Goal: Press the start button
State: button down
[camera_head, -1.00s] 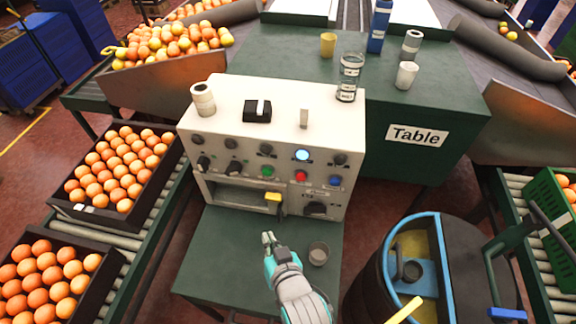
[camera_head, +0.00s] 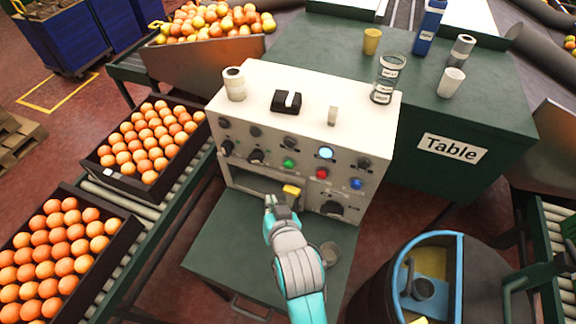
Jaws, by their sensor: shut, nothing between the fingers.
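The white control box (camera_head: 300,115) stands on a green bench, its front panel facing me. A green button (camera_head: 289,163) sits on the panel, with a red button (camera_head: 322,174) and a blue button (camera_head: 357,184) to its right. A lit pale-blue button (camera_head: 326,153) is above the red one. The labels are too small to read, so I cannot tell which is the start button. My gripper (camera_head: 278,201) is shut and empty, below the green button in the picture, close to the yellow-tipped lever (camera_head: 291,190). I cannot tell whether it touches the lever.
Black knobs (camera_head: 256,156) surround the buttons. A small cup (camera_head: 329,252) stands on the bench (camera_head: 215,245) beside my arm. Black crates of oranges (camera_head: 110,185) lie on rollers at left. A blue-rimmed drum (camera_head: 462,260) stands at right. The green table (camera_head: 490,110) is behind.

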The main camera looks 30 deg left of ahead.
jog(key=w+a, duration=0.2)
jog(key=w, duration=0.5)
jog(key=shift+w, duration=0.4)
jog(key=shift+w, duration=0.15)
dwell(1.1)
jog(key=shift+w, duration=0.25)
jog(key=shift+w+a, duration=0.15)
jog(key=shift+w, duration=0.4)
dwell(0.9)
jog(key=shift+s, duration=0.15)
dwell(0.3)
jog(key=shift+s+d, duration=0.25)
jog(key=shift+s, duration=0.55)
jog(key=shift+s+d, duration=0.2)
jog(key=shift+s, duration=0.6)
jog(key=shift+s+d, duration=0.15)
jog(key=shift+s, duration=0.7)
jog(key=shift+s+d, duration=0.2)
jog(key=shift+s, duration=0.6)
jog(key=shift+d, duration=0.1)
